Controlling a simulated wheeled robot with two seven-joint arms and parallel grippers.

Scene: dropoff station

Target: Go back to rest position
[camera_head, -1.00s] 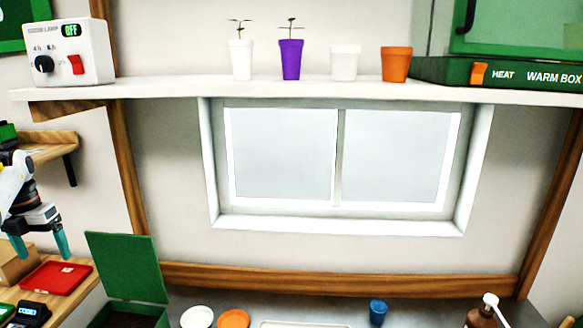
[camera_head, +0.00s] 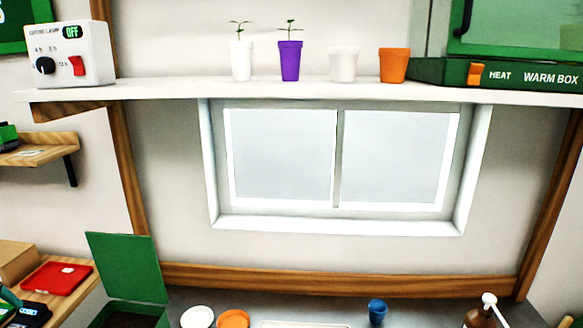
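My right gripper is not in view.
A red tray (camera_head: 57,279) with a small pale spot lies on the left wooden table, near a cardboard box (camera_head: 17,262). An open green box (camera_head: 127,267), white dish (camera_head: 197,317), orange dish (camera_head: 233,319), blue cup (camera_head: 377,311) and pump bottle (camera_head: 482,313) stand along the bottom.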

